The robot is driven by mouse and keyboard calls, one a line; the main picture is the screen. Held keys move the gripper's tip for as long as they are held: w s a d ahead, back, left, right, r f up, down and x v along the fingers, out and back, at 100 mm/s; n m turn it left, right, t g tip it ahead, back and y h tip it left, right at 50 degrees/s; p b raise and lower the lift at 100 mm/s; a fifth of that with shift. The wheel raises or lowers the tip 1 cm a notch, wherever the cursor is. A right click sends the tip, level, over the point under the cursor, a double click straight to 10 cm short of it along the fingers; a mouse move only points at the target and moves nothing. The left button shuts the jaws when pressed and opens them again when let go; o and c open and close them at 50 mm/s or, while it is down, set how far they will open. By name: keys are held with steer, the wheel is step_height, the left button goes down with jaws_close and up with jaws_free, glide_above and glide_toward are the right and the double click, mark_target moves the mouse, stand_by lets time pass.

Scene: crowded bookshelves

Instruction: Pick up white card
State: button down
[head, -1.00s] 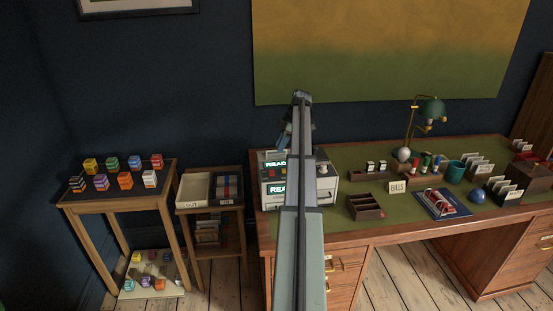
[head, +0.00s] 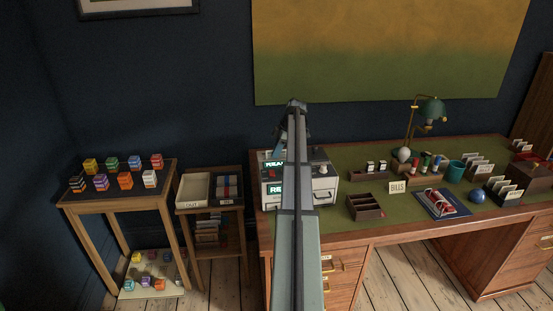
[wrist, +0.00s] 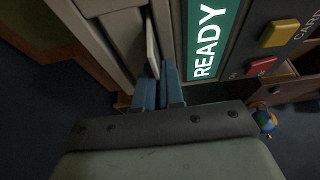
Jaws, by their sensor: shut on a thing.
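My gripper (wrist: 160,78) has two blue fingers that sit close together, shut on a thin pale card (wrist: 152,47). I take this to be the white card; it shows nearly edge-on, beyond the fingertips. The fingers are beside a machine with a green READY display (wrist: 207,40), a yellow button (wrist: 279,33) and a red button (wrist: 262,66). In the head view the gripper (head: 279,150) is partly hidden by my arm, above the left end of the desk by the white machine (head: 325,188). The card cannot be made out there.
The desk (head: 380,225) holds a wooden organiser (head: 365,206), a BILLS sign (head: 397,187), a lamp (head: 432,110) and card holders (head: 479,165). To the left stand a small table with coloured blocks (head: 125,180) and a stand with an OUT tray (head: 193,190).

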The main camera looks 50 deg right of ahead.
stand_by(0.3)
step_height(320, 180, up, 10)
steer(key=shift+r, duration=0.1)
stand_by(0.5)
